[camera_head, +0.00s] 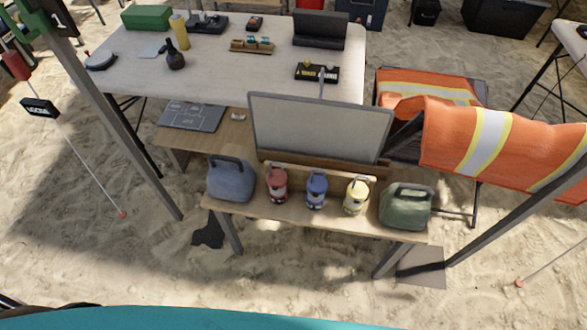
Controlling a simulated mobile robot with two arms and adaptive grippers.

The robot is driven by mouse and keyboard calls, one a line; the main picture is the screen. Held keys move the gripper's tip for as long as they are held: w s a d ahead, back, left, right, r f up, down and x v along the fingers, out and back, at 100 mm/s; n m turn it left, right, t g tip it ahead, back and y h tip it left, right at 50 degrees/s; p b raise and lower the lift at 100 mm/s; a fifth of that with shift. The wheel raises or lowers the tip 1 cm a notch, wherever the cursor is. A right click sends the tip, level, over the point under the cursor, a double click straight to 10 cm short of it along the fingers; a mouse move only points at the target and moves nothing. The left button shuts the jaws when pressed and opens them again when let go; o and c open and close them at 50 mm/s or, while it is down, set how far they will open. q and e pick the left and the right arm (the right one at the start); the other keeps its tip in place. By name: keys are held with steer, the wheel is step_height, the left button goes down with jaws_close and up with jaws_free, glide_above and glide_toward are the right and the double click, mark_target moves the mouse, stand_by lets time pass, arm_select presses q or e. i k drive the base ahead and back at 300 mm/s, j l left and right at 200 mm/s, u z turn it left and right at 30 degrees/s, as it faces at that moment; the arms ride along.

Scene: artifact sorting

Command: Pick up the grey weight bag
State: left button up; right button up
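A blue-grey bag (231,181) with a dark top handle sits upright on the left end of the low wooden bench (300,214). It is the closest match to a grey weight bag, though its colour looks bluish. A green-grey bag (406,209) with a handle sits at the bench's right end. Between the bags stand a red lantern (277,187), a blue lantern (316,193) and a yellow lantern (356,198). Neither of my grippers shows in this view.
A grey panel (320,130) stands behind the lanterns. A white table (215,75) with several small items is farther back. An orange vest (485,146) hangs at right. Slanting poles (125,140) flank the bench. Open sand (300,285) lies in front.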

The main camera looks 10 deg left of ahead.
mark_target(231, 179)
steer(key=j+z, duration=0.1)
steer(key=z, duration=0.5)
steer(key=j+z, duration=0.7)
steer(key=j, duration=0.15)
steer(key=k+j+z, duration=0.15)
steer(key=j+z, duration=0.2)
